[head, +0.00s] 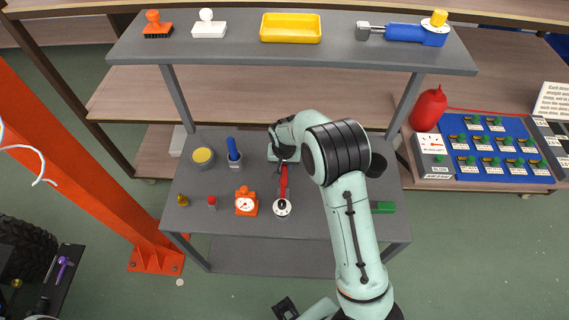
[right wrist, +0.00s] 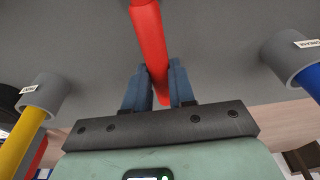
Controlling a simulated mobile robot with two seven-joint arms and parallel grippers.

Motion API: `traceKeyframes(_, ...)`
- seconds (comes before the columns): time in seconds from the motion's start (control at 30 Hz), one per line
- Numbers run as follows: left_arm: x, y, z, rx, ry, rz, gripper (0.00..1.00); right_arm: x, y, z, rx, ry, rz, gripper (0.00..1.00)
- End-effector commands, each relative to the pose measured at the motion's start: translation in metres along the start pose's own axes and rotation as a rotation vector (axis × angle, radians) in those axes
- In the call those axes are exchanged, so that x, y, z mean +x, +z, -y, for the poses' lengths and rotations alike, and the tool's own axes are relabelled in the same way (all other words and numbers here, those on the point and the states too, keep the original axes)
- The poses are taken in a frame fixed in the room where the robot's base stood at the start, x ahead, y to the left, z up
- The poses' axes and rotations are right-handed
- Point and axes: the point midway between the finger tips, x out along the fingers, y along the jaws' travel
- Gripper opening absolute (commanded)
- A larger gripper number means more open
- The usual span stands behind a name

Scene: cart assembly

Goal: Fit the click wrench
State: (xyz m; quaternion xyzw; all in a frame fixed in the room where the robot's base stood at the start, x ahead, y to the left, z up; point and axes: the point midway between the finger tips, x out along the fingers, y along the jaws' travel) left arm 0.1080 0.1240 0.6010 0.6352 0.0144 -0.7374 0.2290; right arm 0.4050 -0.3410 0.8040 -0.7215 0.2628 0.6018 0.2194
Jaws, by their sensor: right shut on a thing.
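A red bar-like handle, which I take to be the click wrench (head: 284,182), shows over the cart's middle shelf in the head view. A round white dial-like part with a dark centre (head: 282,208) is at its near end; I cannot tell whether they are joined. My right gripper (head: 283,162) is shut on the red handle's far part. In the right wrist view the click wrench (right wrist: 150,45) lies between the two blue fingers of my right gripper (right wrist: 158,80). A dark piece at the bottom of the head view may be my left gripper (head: 285,308); its jaws are unclear.
The grey shelf (head: 325,225) holds an orange gauge (head: 246,202), a blue-handled item in a holder (head: 233,152) and a yellow-topped round item (head: 203,157). The upper shelf (head: 220,54) holds a yellow tray (head: 291,28). An orange post (head: 85,160) stands left.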

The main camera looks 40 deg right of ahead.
Motion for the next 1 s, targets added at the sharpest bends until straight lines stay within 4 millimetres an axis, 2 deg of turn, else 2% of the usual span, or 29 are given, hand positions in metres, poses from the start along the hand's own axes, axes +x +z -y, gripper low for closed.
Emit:
traceKeyframes(0.17, 0.000, 0.000, 0.000, 0.000, 0.000, 0.000, 0.43, 0.000, 0.000, 0.000, 0.000, 0.000, -0.001, 0.00)
traceKeyframes(0.2, 0.000, 0.000, 0.000, 0.000, 0.000, 0.000, 0.43, 0.000, 0.000, 0.000, 0.000, 0.000, -0.001, 0.37)
traceKeyframes(0.27, 0.000, 0.000, 0.000, 0.000, 0.000, 0.000, 0.43, 0.000, 0.000, 0.000, 0.000, 0.000, 0.000, 0.54)
traceKeyframes(0.53, 0.000, 0.000, 0.000, 0.000, 0.000, 0.000, 0.43, 0.000, 0.000, 0.000, 0.000, 0.001, 0.001, 0.54)
traceKeyframes(0.67, -0.001, 0.000, 0.000, 0.000, 0.000, 0.000, 0.43, -0.008, 0.000, 0.000, 0.000, -0.001, -0.001, 0.54)
traceKeyframes(0.77, -0.002, -0.001, -0.001, 0.000, 0.000, -0.001, 0.43, -0.024, -0.001, 0.001, 0.000, -0.004, -0.003, 0.54)
traceKeyframes(1.0, -0.006, -0.002, -0.003, 0.001, 0.001, -0.003, 0.43, -0.079, -0.001, 0.002, -0.002, -0.005, -0.003, 0.54)
